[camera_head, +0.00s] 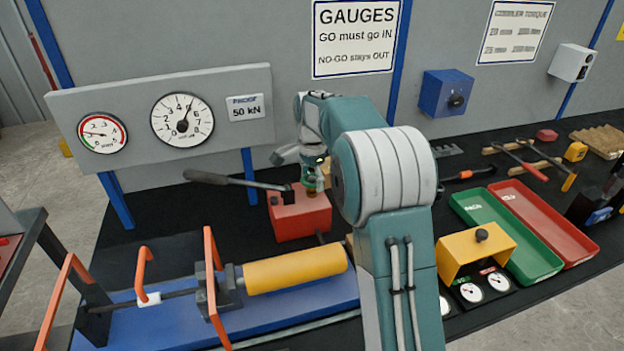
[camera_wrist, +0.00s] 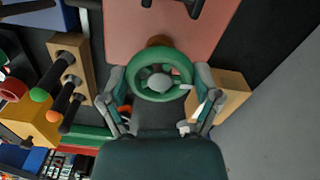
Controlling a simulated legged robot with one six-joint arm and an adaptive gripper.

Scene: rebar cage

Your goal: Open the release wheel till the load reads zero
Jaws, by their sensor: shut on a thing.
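The release wheel is a small green ring with a grey hub, seen in the wrist view (camera_wrist: 160,58) at the front of the red pump body (camera_wrist: 125,30). My gripper (camera_wrist: 162,78) is shut on the wheel, one finger at each side of its rim. In the head view the red pump body (camera_head: 298,217) stands on the black bench. There my gripper (camera_head: 314,172) is above it, partly hidden by my arm, and little of the wheel shows. The large load gauge (camera_head: 182,118) has its needle pointing up and slightly right, well away from zero.
A long dark pump handle (camera_head: 225,181) reaches left from the red pump. A smaller gauge (camera_head: 102,133) hangs on the panel. A yellow cylinder (camera_head: 294,270) lies in the blue rig in front. Wooden blocks (camera_wrist: 226,93) stand close to my gripper. Green and red trays (camera_head: 515,240) are at right.

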